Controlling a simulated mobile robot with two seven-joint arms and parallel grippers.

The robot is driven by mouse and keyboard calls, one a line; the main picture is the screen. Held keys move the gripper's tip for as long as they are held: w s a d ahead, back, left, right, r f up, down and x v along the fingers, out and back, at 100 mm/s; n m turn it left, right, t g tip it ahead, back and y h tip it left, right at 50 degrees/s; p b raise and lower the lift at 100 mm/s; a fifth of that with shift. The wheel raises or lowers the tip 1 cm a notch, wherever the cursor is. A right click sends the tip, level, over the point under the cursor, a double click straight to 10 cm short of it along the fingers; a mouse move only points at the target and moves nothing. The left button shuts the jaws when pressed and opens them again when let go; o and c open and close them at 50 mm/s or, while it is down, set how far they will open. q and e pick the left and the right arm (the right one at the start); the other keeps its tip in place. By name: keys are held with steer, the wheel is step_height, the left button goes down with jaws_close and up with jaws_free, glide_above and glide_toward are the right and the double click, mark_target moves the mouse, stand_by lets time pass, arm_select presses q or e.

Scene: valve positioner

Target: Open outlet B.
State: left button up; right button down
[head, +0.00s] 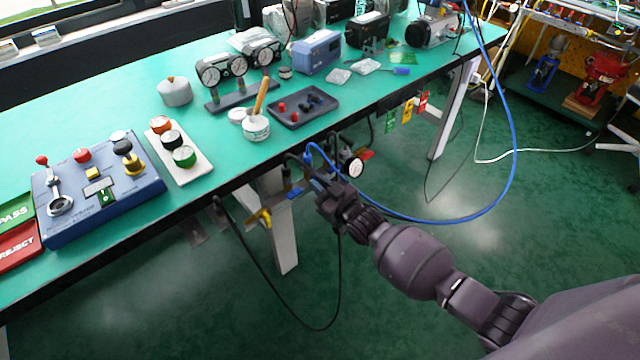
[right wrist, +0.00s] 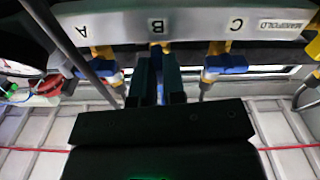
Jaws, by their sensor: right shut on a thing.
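The manifold (right wrist: 190,24) shows upside down in the right wrist view, with outlets marked A, B and C. My right gripper (right wrist: 160,80) is at outlet B, its two fingers shut on the blue handle of outlet B (right wrist: 160,88). The fingers hide much of that handle; the visible strip runs away from the manifold. Outlet C's blue handle (right wrist: 226,61) lies crosswise. Outlet A's valve (right wrist: 105,58) is partly hidden by a grey rod. In the head view my right gripper (head: 322,190) is below the bench's front edge. My left gripper is not in view.
A gauge (head: 353,167) and a red handle (head: 367,155) sit right of my gripper. A blue hose (head: 450,219) loops to the right and a black hose (head: 278,296) hangs below. The green bench (head: 225,170) stands above, carrying a control box (head: 95,188). Open floor lies in front.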

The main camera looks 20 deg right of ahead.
steer(key=shift+m, duration=0.7)
steer(key=c, duration=1.2)
jaws_free()
steer(key=p+v, duration=0.2)
steer(key=v, duration=0.8)
steer(key=shift+s, duration=0.4)
steer(key=shift+d, duration=0.15)
